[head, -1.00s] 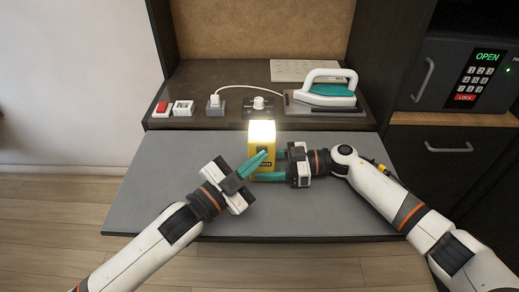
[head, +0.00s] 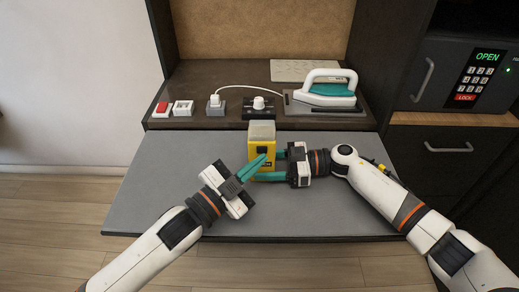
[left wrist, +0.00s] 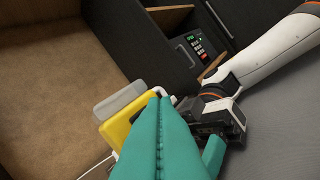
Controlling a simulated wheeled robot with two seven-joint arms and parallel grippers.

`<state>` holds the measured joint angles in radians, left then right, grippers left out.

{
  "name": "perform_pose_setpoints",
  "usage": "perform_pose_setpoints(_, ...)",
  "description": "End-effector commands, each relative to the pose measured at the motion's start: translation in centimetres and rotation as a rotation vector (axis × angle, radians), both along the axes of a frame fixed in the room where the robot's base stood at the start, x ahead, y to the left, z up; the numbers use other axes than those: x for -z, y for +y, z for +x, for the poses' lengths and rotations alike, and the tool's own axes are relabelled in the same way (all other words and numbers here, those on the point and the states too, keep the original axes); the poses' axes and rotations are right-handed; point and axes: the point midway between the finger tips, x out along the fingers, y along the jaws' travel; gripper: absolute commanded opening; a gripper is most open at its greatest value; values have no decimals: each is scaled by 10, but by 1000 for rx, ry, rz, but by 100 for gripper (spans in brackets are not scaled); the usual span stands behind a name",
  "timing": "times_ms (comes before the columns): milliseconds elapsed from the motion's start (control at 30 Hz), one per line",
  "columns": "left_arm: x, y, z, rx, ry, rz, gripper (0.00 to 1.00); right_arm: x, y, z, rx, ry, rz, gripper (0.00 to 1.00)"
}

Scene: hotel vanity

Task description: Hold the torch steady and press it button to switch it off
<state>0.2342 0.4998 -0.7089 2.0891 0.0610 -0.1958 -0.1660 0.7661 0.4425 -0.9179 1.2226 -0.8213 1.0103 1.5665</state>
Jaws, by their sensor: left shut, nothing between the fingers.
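The torch (head: 261,142) is a yellow block with a dark button area on its front and a pale grey top that is unlit. It stands upright on the grey surface, and also shows in the left wrist view (left wrist: 118,127), partly hidden by my fingers. My right gripper (head: 268,164) holds it from the right, one finger across its front and the other behind. My left gripper (head: 264,157) is shut and empty, its fingertips at the torch's front by the button. I cannot tell whether they touch it.
Behind, on the dark shelf, are a teal and white iron (head: 328,90), a dial box (head: 259,107), a plugged socket (head: 215,105), a white switch (head: 183,107) and a red switch (head: 162,108). A safe (head: 465,75) stands at right. The grey surface (head: 160,185) is clear at left.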

Motion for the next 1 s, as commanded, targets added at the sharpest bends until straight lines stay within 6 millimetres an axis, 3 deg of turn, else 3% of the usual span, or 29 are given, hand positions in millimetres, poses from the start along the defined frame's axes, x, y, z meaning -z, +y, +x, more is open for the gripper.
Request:
perform_pose_setpoints(167,0,0,-7,1,2,-1,0,0,0,0,0,0,0,44)
perform_pose_setpoints(700,1,0,-57,0,2,0,0,0,0,0,0,0,0,44)
perform_pose_setpoints(1000,0,0,-60,0,-1,1,0,0,0,0,0,0,0,44)
